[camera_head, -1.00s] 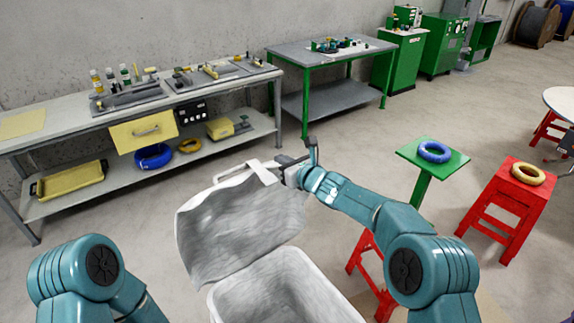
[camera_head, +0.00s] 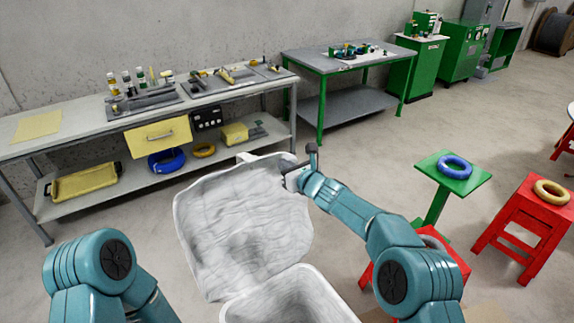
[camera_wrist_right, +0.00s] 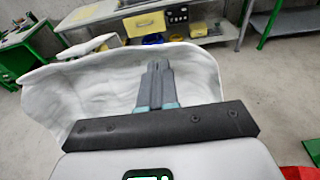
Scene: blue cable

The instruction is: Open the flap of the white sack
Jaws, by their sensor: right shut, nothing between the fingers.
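The white sack (camera_head: 290,303) stands at the bottom middle of the head view, its mouth partly in view. Its flap (camera_head: 245,220) is raised and stands up away from the mouth, with its creased inner face toward me. The flap also fills much of the right wrist view (camera_wrist_right: 90,92). My right gripper (camera_head: 299,174) is shut and empty at the flap's upper right edge; whether it touches the flap is unclear. Its closed fingers (camera_wrist_right: 157,72) show in front of the flap in the wrist view. My left gripper is out of view.
A workbench (camera_head: 75,138) with tools and a yellow drawer (camera_head: 158,136) stands behind the sack. To the right are a green stand (camera_head: 470,180) with a blue ring and a red stool (camera_head: 522,212) with a yellow ring. Another red stool (camera_head: 455,268) sits close behind my right arm.

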